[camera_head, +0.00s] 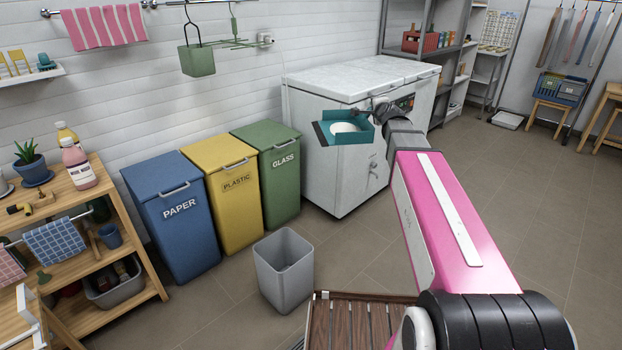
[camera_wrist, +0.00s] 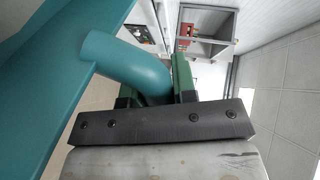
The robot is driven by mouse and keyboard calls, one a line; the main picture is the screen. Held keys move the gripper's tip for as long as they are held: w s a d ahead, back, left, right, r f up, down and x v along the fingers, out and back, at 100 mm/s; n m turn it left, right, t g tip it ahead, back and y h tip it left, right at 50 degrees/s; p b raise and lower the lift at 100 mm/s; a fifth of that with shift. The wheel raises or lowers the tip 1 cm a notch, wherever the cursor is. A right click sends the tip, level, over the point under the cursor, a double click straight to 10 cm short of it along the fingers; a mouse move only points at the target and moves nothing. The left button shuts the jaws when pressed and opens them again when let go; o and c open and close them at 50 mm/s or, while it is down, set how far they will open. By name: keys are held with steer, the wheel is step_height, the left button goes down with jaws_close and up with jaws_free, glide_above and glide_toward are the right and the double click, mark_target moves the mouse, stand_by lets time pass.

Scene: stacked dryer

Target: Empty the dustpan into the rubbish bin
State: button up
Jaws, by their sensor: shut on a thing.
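A teal dustpan (camera_head: 328,133) with a pale heap in its pan is held up in front of the white chest appliance. My gripper (camera_head: 378,110) is shut on its handle; in the wrist view my gripper (camera_wrist: 160,85) has the round teal handle of the dustpan (camera_wrist: 110,62) between its green fingers. The pan lies to the left of my gripper and looks roughly level. The grey rubbish bin (camera_head: 270,285), open at the top, stands on the floor below and to the left of the dustpan, well apart from it. Its inside looks empty where visible.
Lidded blue paper (camera_head: 175,235), yellow plastic (camera_head: 230,200) and green glass (camera_head: 282,190) bins line the wall behind the grey bin. The white chest appliance (camera_head: 335,175) stands behind the dustpan. A wooden shelf (camera_head: 130,250) is at left, a slatted wooden surface (camera_head: 345,325) in front. Open floor lies right.

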steer(key=a+f+n+g+y, duration=0.2)
steer(key=a+f+n+y, duration=0.1)
steer(key=a+f, duration=0.65)
steer(key=w+a+f+n+g+y, duration=0.1)
steer(key=a+f+n+g+y, duration=0.2)
steer(key=a+f, duration=0.7)
steer(key=a+f+n+g+y, duration=0.1)
steer(key=a+f+n+y, duration=0.3)
steer(key=f, duration=1)
steer(key=s+a+r+n+t, duration=0.1)
steer(key=s+a+r+n, duration=0.3)
steer(key=s, duration=0.4)
steer(key=s+a+r+n+t, duration=0.2)
steer(key=s+a+r+n, duration=0.2)
steer(key=s+a, duration=0.3)
steer(key=shift+s+r+n, duration=0.15)
steer(key=shift+s+n, duration=0.25)
steer(key=shift+n, duration=0.2)
